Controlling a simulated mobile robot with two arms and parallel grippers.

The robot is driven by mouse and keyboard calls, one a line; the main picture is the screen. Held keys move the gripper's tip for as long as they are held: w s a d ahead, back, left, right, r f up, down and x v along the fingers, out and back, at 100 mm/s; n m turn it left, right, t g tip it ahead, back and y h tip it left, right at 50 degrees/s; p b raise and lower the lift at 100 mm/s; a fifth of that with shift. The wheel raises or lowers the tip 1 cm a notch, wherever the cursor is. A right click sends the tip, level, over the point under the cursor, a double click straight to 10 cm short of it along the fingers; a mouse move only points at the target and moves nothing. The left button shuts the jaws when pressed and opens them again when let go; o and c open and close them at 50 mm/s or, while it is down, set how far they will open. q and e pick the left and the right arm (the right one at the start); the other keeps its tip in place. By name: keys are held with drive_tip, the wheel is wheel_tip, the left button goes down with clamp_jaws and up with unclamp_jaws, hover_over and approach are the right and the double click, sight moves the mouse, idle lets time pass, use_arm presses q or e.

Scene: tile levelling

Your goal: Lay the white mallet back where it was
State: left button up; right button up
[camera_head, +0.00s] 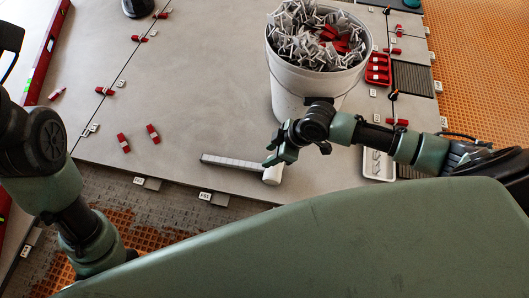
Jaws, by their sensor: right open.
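The white mallet (272,175) lies on the grey tiles near their front edge. Its pale head is at the right end and its grey handle (230,162) points left. My right gripper (283,157) is open, right at the head end of the mallet and partly over it. I cannot tell whether its fingers touch the mallet. My left arm shows at the left, but its gripper is out of sight.
A white bucket (289,94) full of grey clips and red wedges stands behind my right gripper. A red tray (378,69) and a white tray (366,164) lie to the right. Loose red wedges (124,143) lie to the left. The tile middle is clear.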

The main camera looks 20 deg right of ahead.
drive_tip(key=shift+s+d+r, duration=0.15)
drive_tip(key=shift+d+r, duration=0.05)
drive_tip(key=shift+r, duration=0.25)
